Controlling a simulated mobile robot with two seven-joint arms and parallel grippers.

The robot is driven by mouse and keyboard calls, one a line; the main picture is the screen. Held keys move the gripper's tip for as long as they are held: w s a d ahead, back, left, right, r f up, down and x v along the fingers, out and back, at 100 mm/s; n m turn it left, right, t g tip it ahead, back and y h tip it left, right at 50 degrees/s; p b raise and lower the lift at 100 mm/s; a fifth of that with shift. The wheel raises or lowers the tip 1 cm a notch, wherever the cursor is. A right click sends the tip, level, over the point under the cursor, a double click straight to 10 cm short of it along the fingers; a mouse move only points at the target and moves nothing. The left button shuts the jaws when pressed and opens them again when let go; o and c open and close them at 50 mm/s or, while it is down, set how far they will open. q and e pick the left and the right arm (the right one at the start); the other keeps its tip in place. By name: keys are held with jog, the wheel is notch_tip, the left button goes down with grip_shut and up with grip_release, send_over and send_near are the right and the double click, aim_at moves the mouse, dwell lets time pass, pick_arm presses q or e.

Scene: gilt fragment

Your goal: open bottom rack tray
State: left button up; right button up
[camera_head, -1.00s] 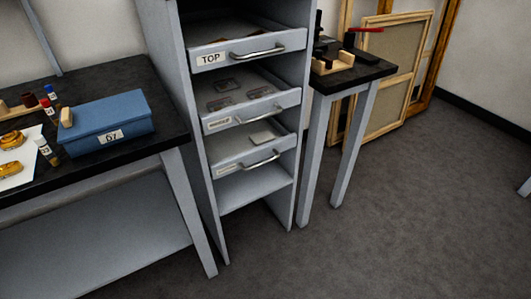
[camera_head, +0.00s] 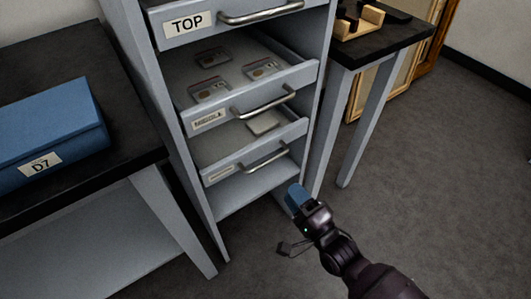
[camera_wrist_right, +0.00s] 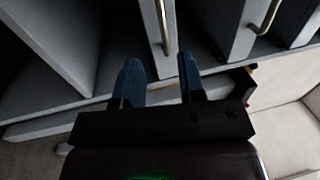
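The bottom rack tray (camera_head: 230,172) is the lowest tray in the grey rack. It carries a curved metal handle (camera_head: 264,161) and a small label too blurred to read. A pale flat item (camera_head: 264,122) lies inside it. My right gripper (camera_head: 296,196) is below and to the right of that handle in the head view, apart from it. In the right wrist view its two blue fingers (camera_wrist_right: 160,76) are spread with nothing between them. A metal handle (camera_wrist_right: 163,28) lies just beyond the fingertips, roughly in line with the gap; it looks like the bottom one. My left gripper is not in view.
The middle tray (camera_head: 290,85) holds several small cased pieces, and the TOP tray (camera_head: 200,28) is above it. A black-topped table with a blue D7 box (camera_head: 50,130) stands left. A small black-topped table (camera_head: 385,45) stands right. The right floor is clear.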

aim_at(269, 159)
jog(key=shift+b+x, duration=1)
jog(key=shift+x, duration=4.55)
jog(key=shift+r, duration=0.1)
grip_shut()
